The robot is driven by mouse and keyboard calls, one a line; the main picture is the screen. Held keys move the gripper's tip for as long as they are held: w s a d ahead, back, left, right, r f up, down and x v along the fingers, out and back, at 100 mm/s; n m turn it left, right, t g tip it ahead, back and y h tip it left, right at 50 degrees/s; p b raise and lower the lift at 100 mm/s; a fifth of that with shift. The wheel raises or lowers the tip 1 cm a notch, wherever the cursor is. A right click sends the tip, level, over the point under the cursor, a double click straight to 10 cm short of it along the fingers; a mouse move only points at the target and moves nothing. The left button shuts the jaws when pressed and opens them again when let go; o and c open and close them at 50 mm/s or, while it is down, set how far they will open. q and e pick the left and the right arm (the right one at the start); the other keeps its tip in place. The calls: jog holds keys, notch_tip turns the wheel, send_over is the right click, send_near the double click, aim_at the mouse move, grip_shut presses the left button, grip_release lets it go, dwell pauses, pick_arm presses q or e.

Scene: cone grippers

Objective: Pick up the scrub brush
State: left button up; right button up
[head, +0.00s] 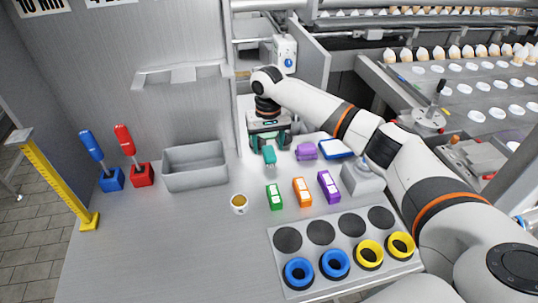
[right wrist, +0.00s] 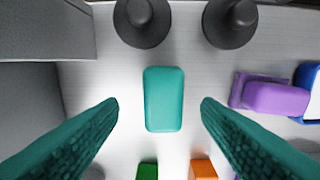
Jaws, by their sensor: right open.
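The teal rounded block that looks like the scrub brush (right wrist: 164,99) lies on the bench, upright in the right wrist view and midway between my fingers. It also shows in the head view (head: 270,156), just below my right gripper (head: 269,143). My right gripper is open, with one teal finger on each side of the block and clear space between. No contact shows. The block's underside is hidden. My left gripper is out of view.
A purple block (right wrist: 275,98) lies close to the right of the teal block, with a blue-rimmed tray (head: 337,148) beyond. Two dark knobs (right wrist: 142,20) (right wrist: 230,20) stand behind it. Green (head: 274,196), orange (head: 302,191) and purple (head: 328,187) packs lie in front. A grey bin (head: 195,180) is left.

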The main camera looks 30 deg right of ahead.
aim_at(269, 151)
jog(key=f, duration=0.4)
jog(key=shift+d, duration=0.2)
jog(key=c, duration=1.1)
jog(key=shift+c, duration=0.2)
jog(key=shift+r, duration=0.1)
notch_tip(269, 151, up, 10)
jog(key=shift+f+b, duration=0.1)
jog(key=shift+b, duration=0.25)
jog(key=o, duration=0.3)
jog(key=shift+c, duration=0.7)
